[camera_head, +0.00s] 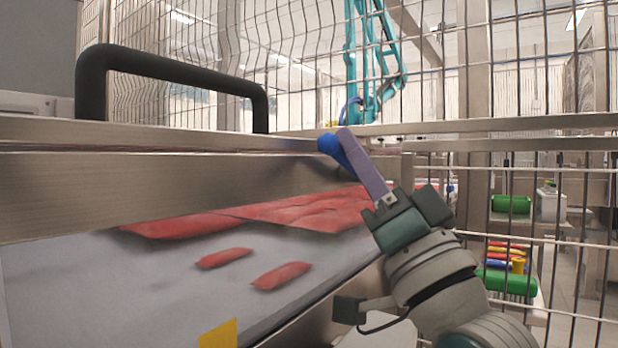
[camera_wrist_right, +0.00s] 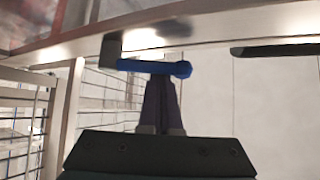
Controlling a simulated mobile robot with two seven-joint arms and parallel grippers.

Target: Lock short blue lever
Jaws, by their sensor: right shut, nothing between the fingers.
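The short blue lever (camera_head: 329,146) is at the right end of the metal frame's horizontal beam in the head view, partly hidden behind my fingers. In the right wrist view the blue lever (camera_wrist_right: 150,67) lies roughly level along the beam, with a dark mount at its left end and a rounded right end. My right gripper (camera_head: 346,134) is shut and empty, its purple fingers up against or just in front of the lever. In the wrist view the fingertips (camera_wrist_right: 160,78) meet the lever's lower edge near its rounded end; I cannot tell whether they touch. My left gripper is not in view.
A black handle (camera_head: 170,68) rises above the beam (camera_head: 170,185). Below it, red packets (camera_head: 283,275) lie on a grey surface (camera_head: 160,285). Wire mesh fencing (camera_head: 470,60) stands behind and to the right. Beyond it are a teal robot arm (camera_head: 370,55) and green bins (camera_head: 511,204).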

